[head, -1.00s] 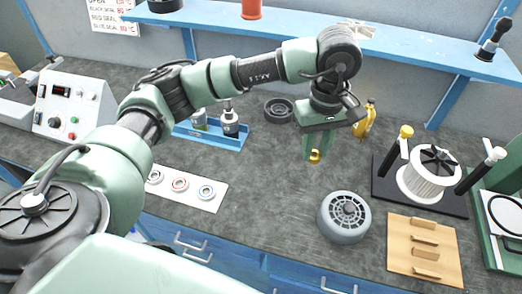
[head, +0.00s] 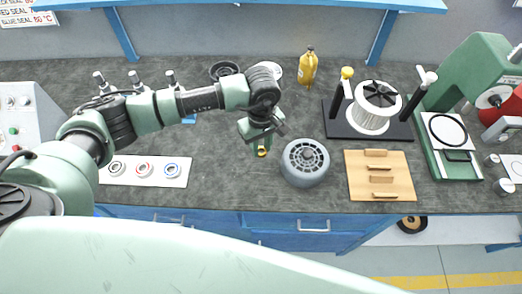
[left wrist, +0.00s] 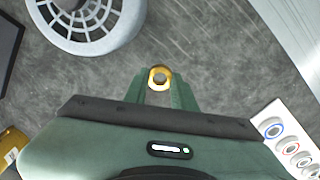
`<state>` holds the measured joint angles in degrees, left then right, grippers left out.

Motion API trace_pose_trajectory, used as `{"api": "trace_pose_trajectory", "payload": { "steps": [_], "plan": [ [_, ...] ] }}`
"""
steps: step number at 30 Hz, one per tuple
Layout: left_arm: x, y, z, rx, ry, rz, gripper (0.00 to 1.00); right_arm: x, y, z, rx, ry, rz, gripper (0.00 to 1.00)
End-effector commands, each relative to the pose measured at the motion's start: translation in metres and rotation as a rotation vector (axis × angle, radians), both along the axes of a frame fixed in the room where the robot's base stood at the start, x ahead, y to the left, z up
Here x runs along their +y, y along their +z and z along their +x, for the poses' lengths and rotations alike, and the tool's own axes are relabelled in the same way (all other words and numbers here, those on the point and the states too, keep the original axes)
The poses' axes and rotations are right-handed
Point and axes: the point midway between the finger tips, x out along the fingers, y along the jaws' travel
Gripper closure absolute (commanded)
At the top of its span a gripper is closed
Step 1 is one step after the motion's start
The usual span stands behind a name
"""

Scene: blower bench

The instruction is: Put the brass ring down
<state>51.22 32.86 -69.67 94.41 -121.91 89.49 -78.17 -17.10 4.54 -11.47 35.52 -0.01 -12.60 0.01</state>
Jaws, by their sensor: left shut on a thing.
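The small brass ring (head: 262,152) is between the fingertips of my left gripper (head: 262,146), which is shut on it. The ring also shows in the left wrist view (left wrist: 159,78), gripped between the two green fingers (left wrist: 160,90). The gripper points down over the grey bench top (head: 225,185), just left of the grey blower housing (head: 305,163). I cannot tell for sure whether the ring touches the bench. My right gripper is not in view.
A white strip with several seals (head: 144,184) lies left. A wooden rack (head: 380,192) and a white finned rotor (head: 375,120) on a black stand are right. A yellow bottle (head: 307,68) stands behind. The bench between strip and housing is clear.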

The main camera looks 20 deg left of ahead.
Motion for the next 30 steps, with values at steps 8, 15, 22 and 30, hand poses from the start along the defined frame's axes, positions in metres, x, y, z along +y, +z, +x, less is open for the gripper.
{"api": "trace_pose_trajectory", "payload": {
  "steps": [8,15,22,30],
  "plan": [
    [0.0,-0.036,-0.001,0.002,0.001,0.001,1.0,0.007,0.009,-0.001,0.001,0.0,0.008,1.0],
    [0.0,-0.037,0.0,0.0,0.0,0.001,1.0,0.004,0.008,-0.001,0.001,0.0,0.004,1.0],
    [0.0,-0.043,0.0,0.001,0.0,0.001,1.0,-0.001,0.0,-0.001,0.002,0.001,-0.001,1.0],
    [0.0,-0.044,-0.001,0.001,0.0,0.001,0.52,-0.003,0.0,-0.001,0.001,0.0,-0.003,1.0]
  ]
}}
